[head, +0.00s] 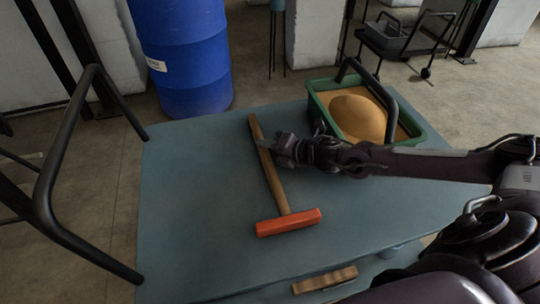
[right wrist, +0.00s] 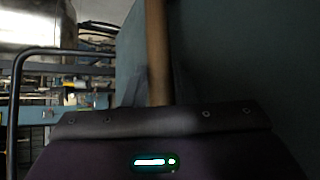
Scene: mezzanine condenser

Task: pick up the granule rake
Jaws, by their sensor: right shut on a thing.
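The granule rake (head: 273,185) has a long wooden handle and an orange-red head. It lies over the blue-grey table top, with its head toward the near side and its handle pointing away. My right gripper (head: 264,146), coming in from the right, is shut on the handle toward its far end. In the right wrist view the wooden handle (right wrist: 157,50) runs up from between the fingers; the fingertips are dark and hard to make out. I cannot tell whether the rake touches the table. My left gripper is not in view.
A green tray (head: 425,136) with a tan mound and black handle stands at the table's far right, close beside my right arm. A wooden-backed item (head: 325,280) lies below the near edge. A blue drum (head: 185,55) stands behind. The table's left side (head: 190,200) is clear.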

